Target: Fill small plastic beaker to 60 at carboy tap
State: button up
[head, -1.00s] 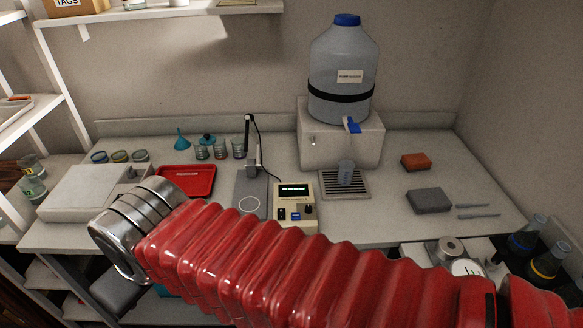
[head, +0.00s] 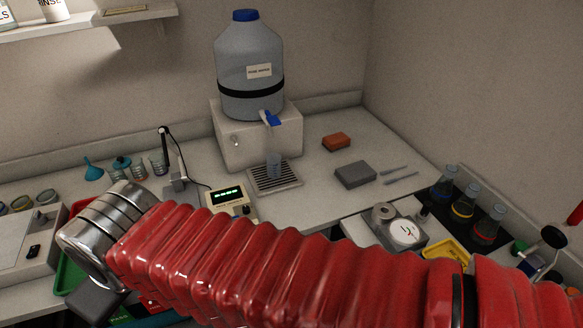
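The small clear plastic beaker (head: 273,166) stands upright on the slatted drip tray (head: 290,185), below the carboy's tap. The large blue-grey carboy (head: 250,62) with a dark band and a label sits on a white block. Its tap (head: 271,118) has a blue handle. The beaker's marks and level are too small to read. My red-sleeved arm crosses the foreground, apart from the beaker. My gripper's fingers are not visible.
A meter (head: 229,200) with a lit green display stands left of the tray. An orange sponge (head: 336,142) and a grey block (head: 355,174) lie to the right. Flasks (head: 463,207) stand in a dark rack at the far right. The bench around the tray is mostly clear.

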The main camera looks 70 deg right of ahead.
aim_at(272, 120)
jog(key=z, duration=1.55)
jog(key=k, duration=1)
jog(key=u, duration=0.2)
jog(key=i, duration=0.85)
